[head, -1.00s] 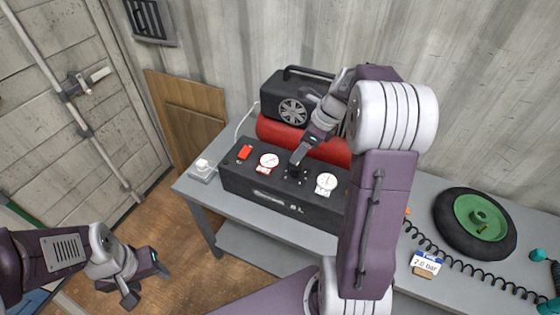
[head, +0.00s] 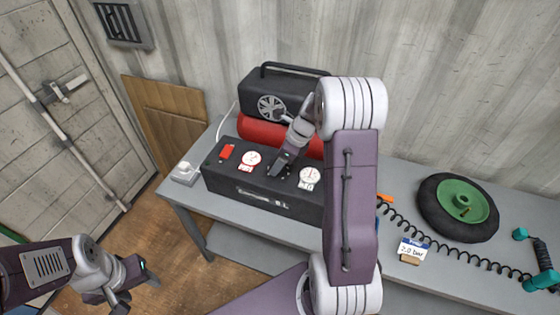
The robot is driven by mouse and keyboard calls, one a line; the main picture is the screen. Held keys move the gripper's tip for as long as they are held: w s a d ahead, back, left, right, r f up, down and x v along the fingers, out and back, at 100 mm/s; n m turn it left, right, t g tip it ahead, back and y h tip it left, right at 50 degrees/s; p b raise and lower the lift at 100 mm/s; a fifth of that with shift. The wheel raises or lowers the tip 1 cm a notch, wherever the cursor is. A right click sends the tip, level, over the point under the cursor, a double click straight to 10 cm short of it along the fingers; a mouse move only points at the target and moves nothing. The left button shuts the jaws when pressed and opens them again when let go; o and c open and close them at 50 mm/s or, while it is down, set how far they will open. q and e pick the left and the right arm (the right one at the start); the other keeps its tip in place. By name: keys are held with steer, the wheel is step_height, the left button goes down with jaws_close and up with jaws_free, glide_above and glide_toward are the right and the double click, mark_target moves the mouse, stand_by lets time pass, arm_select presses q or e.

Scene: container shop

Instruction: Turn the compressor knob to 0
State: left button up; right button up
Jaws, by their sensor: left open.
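The compressor has a black control box (head: 265,197) with a red tank (head: 262,130) and a black motor housing behind it, all on the grey table. Its front panel carries two white gauges, a left one (head: 250,160) and a right one (head: 310,176). My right gripper (head: 281,166) points down at the panel between the gauges, where the knob is. The gripper covers the knob, so its setting and the contact do not show. Whether the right jaws are closed is also hidden. My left gripper (head: 136,287) is open and empty, low at the left over the floor, away from the table.
A red switch (head: 227,152) sits on the panel's left. A white socket box (head: 185,173) is at the table's left corner. To the right are a wheel with green hub (head: 462,204), a coiled black hose (head: 440,250) and a card reading about 2.0 bar (head: 412,250).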

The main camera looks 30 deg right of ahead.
jaws_close()
